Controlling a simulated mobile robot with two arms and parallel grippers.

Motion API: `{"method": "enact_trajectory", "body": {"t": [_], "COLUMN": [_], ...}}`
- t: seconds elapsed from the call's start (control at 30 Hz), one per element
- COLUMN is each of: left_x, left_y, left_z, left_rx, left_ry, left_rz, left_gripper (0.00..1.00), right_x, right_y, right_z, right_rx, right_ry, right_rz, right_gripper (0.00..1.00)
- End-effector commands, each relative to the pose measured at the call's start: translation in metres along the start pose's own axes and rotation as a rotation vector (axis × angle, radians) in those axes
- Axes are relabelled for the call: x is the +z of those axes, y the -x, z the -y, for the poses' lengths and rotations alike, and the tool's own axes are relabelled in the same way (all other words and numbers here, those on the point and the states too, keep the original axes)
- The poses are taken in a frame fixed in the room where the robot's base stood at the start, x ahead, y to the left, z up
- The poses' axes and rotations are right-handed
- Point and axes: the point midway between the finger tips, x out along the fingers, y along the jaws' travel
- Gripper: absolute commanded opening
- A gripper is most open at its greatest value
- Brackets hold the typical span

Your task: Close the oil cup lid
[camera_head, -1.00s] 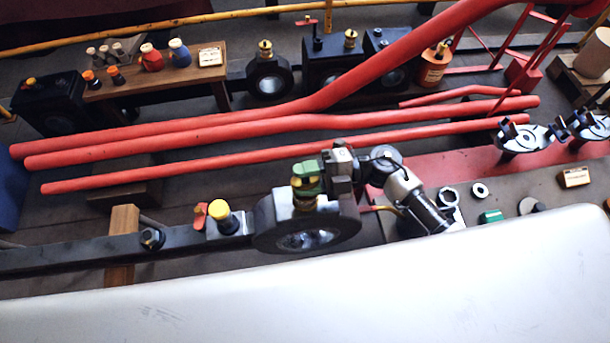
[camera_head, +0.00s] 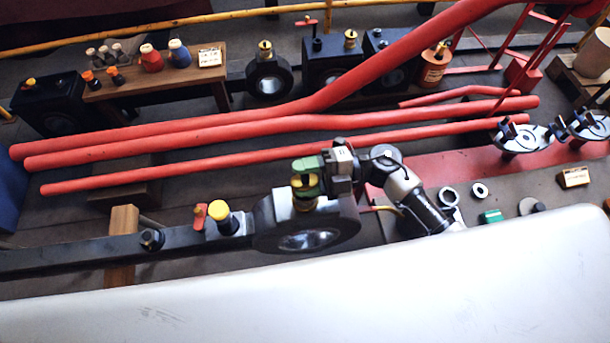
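A brass oil cup (camera_head: 305,204) stands on top of the black ring-shaped end (camera_head: 262,226) of the long dark rod. My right gripper (camera_head: 306,178), with green fingers, comes in from the right and is right over the top of this cup. The fingers cover the cup's upper part, so its lid and the lid's angle are hidden. I cannot tell whether the fingers grip anything or how far apart they are. My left gripper is out of view.
A yellow-capped fitting (camera_head: 219,211) and a red lever (camera_head: 200,216) stand on the rod left of the cup. Red pipes (camera_head: 180,130) run behind. A wooden bench (camera_head: 216,78) with small bottles is at the back left. A large pale surface fills the foreground.

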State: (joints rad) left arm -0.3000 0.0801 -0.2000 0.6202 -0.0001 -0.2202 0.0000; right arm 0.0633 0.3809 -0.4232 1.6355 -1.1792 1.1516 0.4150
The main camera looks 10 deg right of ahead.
Motion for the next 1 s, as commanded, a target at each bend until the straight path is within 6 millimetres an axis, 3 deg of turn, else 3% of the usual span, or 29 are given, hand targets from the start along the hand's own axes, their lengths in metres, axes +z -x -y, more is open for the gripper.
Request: {"method": "enact_trajectory", "body": {"t": [0.57,1.0], "left_x": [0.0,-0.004], "left_y": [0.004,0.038], "left_z": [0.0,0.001], "left_rx": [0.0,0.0], "left_ry": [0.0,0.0], "left_rz": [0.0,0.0], "left_gripper": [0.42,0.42], "right_x": [-0.001,0.013], "right_y": [-0.001,-0.002], "right_z": [0.003,-0.019], "right_rx": [-0.007,-0.001], "right_ry": [-0.037,-0.501], "right_rz": [-0.001,-0.001], "right_gripper": [0.51,0.51]}}
